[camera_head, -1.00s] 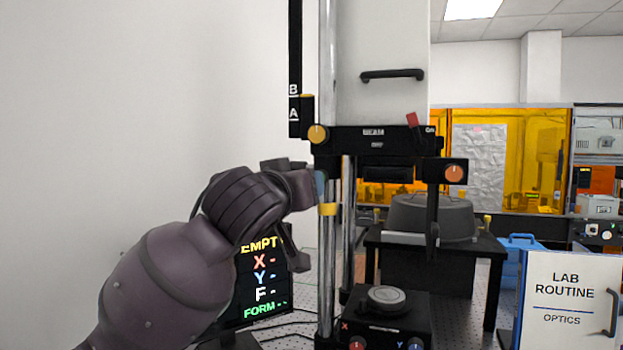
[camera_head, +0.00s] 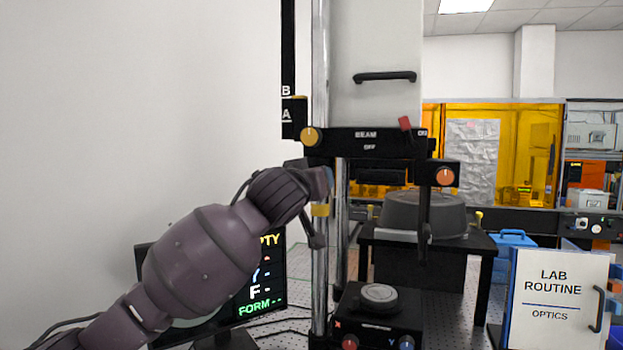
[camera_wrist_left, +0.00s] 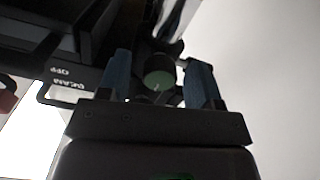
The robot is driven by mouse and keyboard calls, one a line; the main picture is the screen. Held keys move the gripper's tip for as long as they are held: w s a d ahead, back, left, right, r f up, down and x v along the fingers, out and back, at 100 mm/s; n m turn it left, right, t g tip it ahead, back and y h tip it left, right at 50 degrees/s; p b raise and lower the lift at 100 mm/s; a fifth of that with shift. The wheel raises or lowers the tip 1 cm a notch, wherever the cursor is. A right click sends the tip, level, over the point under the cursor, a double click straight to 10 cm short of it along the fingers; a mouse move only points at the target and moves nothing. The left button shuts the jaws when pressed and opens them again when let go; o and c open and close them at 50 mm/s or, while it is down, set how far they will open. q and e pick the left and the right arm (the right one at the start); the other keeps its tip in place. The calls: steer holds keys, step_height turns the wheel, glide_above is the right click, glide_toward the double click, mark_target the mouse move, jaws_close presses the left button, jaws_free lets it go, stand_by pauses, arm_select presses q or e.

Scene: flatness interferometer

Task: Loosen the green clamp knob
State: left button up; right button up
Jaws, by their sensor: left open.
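The green clamp knob (camera_wrist_left: 159,78) shows in the left wrist view as a round, dull green face. It lies between the two blue fingertips of my left gripper (camera_wrist_left: 160,66), which is open with a gap on each side of the knob. I cannot tell how deep the knob sits between the fingers. In the head view my left gripper (camera_head: 318,180) is at the chrome column (camera_head: 320,270), below the black beam bar, and the green knob is hidden there. My right gripper is not in view.
A yellow collar (camera_head: 320,209) sits on the column just below my gripper. A monitor (camera_head: 268,285) stands behind my forearm, and a black stage (camera_head: 380,325) stands below.

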arm_select(q)
steer(key=c, duration=0.9)
steer(key=shift+w, duration=0.1)
steer(key=m+p, duration=0.1)
steer(key=m, duration=0.2)
steer(key=shift+m, duration=0.4)
steer(key=m, duration=0.4)
steer(key=shift+m+p, duration=0.3)
steer(key=shift+p, duration=0.05)
steer(key=m, duration=0.4)
steer(key=shift+m, duration=2.5)
